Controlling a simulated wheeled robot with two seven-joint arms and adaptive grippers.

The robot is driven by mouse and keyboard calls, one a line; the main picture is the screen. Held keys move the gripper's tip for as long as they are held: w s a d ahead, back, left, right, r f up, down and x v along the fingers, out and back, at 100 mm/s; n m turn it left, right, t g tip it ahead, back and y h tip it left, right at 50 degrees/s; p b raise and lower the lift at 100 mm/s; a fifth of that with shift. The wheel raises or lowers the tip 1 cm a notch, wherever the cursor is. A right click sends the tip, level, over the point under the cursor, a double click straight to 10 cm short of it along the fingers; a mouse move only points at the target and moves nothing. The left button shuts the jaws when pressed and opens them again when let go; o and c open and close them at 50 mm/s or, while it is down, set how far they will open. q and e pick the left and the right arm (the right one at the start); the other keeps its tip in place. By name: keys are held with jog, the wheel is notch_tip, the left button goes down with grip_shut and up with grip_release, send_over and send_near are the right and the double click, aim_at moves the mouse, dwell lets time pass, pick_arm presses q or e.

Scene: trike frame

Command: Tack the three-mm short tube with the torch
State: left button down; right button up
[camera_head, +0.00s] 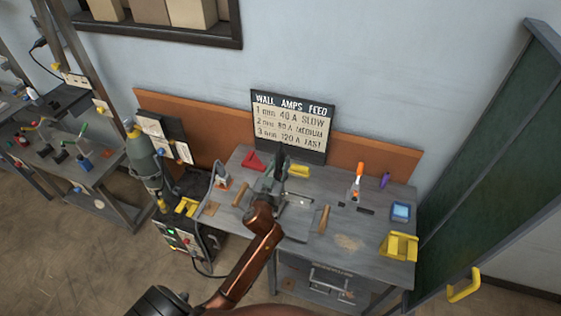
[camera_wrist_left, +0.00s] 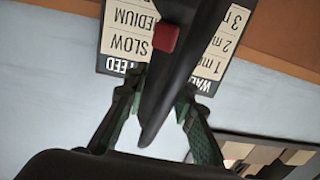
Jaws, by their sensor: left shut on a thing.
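My left gripper (camera_head: 273,180) is over the middle of the workbench (camera_head: 345,260), in front of the amps sign (camera_head: 292,127). In the left wrist view the gripper (camera_wrist_left: 160,88) is shut on the torch (camera_wrist_left: 155,115), a dark tapered body with a red button (camera_wrist_left: 165,38). The sign also shows upside down there (camera_wrist_left: 120,45). It reads 3 mm, 120 A, fast. A small metal fixture (camera_head: 298,200) sits beside the gripper, partly hidden by it. I cannot pick out the three-mm short tube. My right gripper is out of view.
Wooden-handled tools (camera_head: 323,219), a red piece (camera_head: 254,161), an orange-and-white bottle (camera_head: 356,183), a blue-screened device (camera_head: 400,212) and a yellow holder (camera_head: 398,247) are on the bench. The welding machine (camera_head: 178,240) and a gas cylinder (camera_head: 143,158) stand left. A green panel (camera_head: 490,160) bounds the right.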

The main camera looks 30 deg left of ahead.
aim_at(281, 150)
pick_arm(q)
jog(key=shift+f, duration=0.35)
dwell(1.5)
jog(key=shift+r, duration=0.1)
notch_tip(281, 150, up, 7)
jog(key=p, duration=0.6)
jog(key=shift+r, duration=0.1)
dwell(0.5)
